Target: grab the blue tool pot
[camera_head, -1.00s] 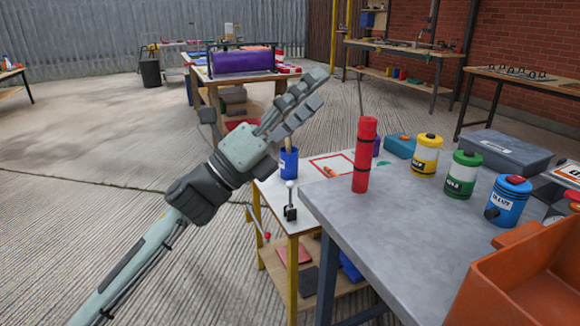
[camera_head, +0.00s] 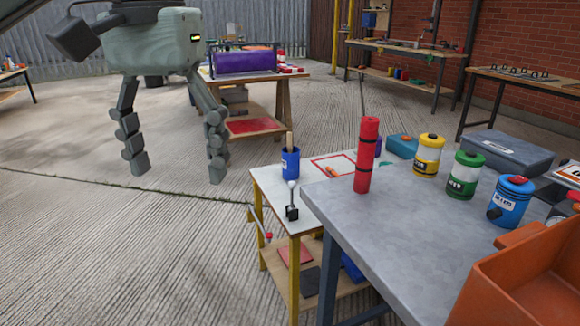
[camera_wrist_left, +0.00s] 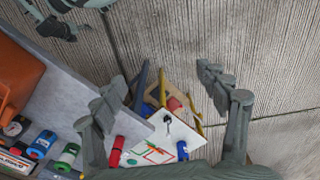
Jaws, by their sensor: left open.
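The blue tool pot (camera_head: 290,163) stands upright on a small white-topped table (camera_head: 270,188) in the head view, with a light wooden handle sticking up from it. In the left wrist view a blue shape that looks like the pot (camera_wrist_left: 182,150) shows near the bottom, on the white tabletop (camera_wrist_left: 155,135). My left gripper (camera_head: 178,170) is open and empty, fingers pointing down and spread wide. It is left of the pot in the head view, apart from it. In the left wrist view its fingers (camera_wrist_left: 163,85) frame the table area.
A red cylinder (camera_head: 367,155) stands upright on the grey table (camera_head: 400,215), with yellow (camera_head: 428,156), green (camera_head: 464,175) and blue (camera_head: 509,202) canisters. An orange bin (camera_head: 530,280) is at the front right. A small black-based lever (camera_head: 292,212) stands in front of the pot.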

